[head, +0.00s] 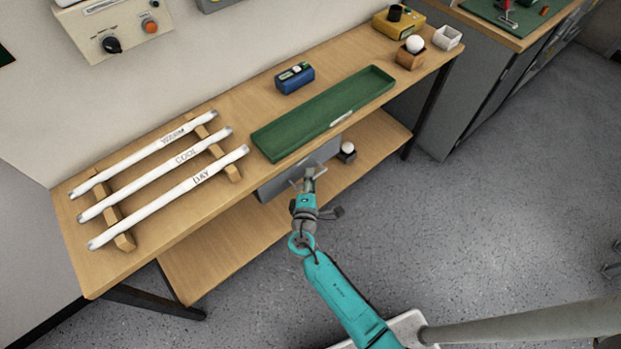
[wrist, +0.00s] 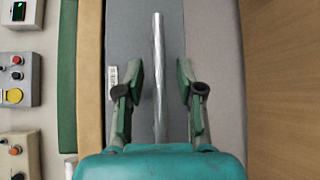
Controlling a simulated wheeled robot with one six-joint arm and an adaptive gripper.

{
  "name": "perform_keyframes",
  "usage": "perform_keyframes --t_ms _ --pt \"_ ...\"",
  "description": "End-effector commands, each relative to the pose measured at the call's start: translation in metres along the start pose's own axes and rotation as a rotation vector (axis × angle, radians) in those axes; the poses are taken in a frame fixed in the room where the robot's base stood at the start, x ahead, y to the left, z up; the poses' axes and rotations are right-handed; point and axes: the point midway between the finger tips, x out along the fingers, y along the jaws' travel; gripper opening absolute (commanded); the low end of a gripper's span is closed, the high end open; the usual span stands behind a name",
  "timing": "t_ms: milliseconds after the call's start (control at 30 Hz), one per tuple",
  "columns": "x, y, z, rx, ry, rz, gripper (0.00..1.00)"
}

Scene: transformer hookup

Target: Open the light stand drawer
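A silver bar handle (wrist: 158,40) runs lengthwise down that view, in front of the panel. My gripper (wrist: 160,80) is open, with one finger on each side of the handle and a visible gap on both sides. In the head view my gripper (head: 308,178) is at the drawer front and hides part of it. The drawer looks shut, though my gripper and the bench edge partly cover it.
The bench top (head: 232,93) holds a green tray (head: 325,110), a blue device (head: 294,78) and several white tubes on wooden racks. A lower shelf (head: 215,262) lies beneath, with a small block and white ball (head: 347,150).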

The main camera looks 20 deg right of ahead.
Motion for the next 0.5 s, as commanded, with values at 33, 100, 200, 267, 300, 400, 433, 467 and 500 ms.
perform_keyframes --t_ms 33,100,200,267,300,400,433,467,500 --pt "0.0019 -0.0001 0.0002 0.000 0.000 0.000 0.37" --pt "0.0030 -0.0002 0.0001 0.000 0.001 0.000 0.37" --pt "0.0031 -0.0002 -0.0001 0.000 0.001 0.000 0.37" --pt "0.0030 -0.0001 -0.0001 0.000 0.001 0.000 0.37" --pt "0.0030 -0.0001 -0.0001 0.000 0.001 0.000 0.37" --pt "0.0029 -0.0001 -0.0001 0.000 0.001 0.000 0.17" --pt "0.0028 -0.0001 -0.0001 0.000 0.001 0.000 0.10" --pt "0.0028 -0.0001 0.0000 0.000 0.001 0.000 0.02" --pt "0.0028 -0.0002 0.0000 0.000 0.001 0.000 0.00"
